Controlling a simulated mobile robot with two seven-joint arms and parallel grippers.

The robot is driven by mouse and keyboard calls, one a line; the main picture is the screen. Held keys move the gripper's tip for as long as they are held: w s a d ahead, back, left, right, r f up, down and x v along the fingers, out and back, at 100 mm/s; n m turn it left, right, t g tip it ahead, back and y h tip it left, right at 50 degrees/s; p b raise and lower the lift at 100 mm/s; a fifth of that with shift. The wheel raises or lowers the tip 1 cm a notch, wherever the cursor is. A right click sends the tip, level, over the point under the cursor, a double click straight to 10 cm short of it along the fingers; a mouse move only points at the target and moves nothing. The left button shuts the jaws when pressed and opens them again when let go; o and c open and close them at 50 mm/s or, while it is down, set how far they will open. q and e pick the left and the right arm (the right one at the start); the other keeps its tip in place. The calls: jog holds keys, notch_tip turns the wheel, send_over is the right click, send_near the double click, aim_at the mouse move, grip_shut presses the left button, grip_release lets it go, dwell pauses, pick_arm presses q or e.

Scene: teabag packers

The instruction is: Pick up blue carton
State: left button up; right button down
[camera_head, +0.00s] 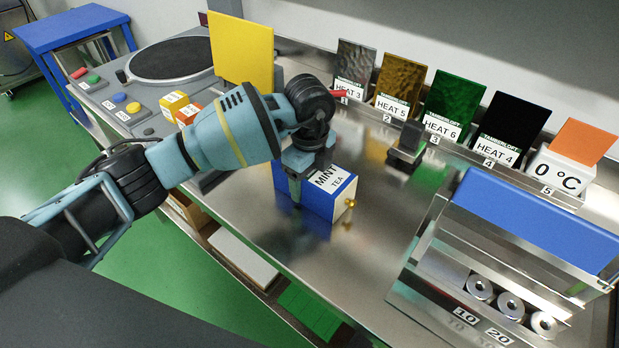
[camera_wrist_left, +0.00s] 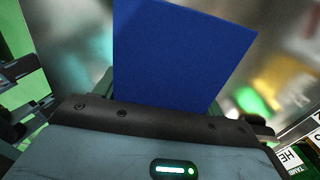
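One finger shows in front of the carton's near left side; the other finger is hidden. In the left wrist view a plain blue face of the carton (camera_wrist_left: 180,55) fills the middle, set at an angle to the gripper. Whether the fingers press on the carton cannot be made out. My right gripper is out of view.
A small dark device (camera_head: 405,152) stands behind and right of the carton. Labelled coloured panels line the back. A blue-topped metal rack (camera_head: 535,220) fills the right. An orange carton (camera_head: 187,113) and a yellow carton (camera_head: 174,103) stand left. The worktop in front is clear.

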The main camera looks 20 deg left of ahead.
pick_arm(q)
jog(key=c, duration=0.4)
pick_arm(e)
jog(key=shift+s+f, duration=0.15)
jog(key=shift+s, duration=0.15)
pick_arm(q)
jog(key=shift+r, duration=1.75)
jog(key=shift+s+a, duration=0.1)
jog(key=shift+s, duration=0.15)
jog(key=s+a, duration=0.1)
jog(key=s, duration=0.3)
jog(key=s+a+r, duration=0.1)
jog(key=s, duration=0.4)
jog(key=s+a+p, duration=0.1)
jog(key=s+a, duration=0.1)
jog(key=s, duration=0.2)
jog(key=shift+s+r, duration=0.2)
jog(key=shift+s, duration=0.05)
jog(key=shift+s+a, duration=0.2)
jog(key=shift+s, duration=0.45)
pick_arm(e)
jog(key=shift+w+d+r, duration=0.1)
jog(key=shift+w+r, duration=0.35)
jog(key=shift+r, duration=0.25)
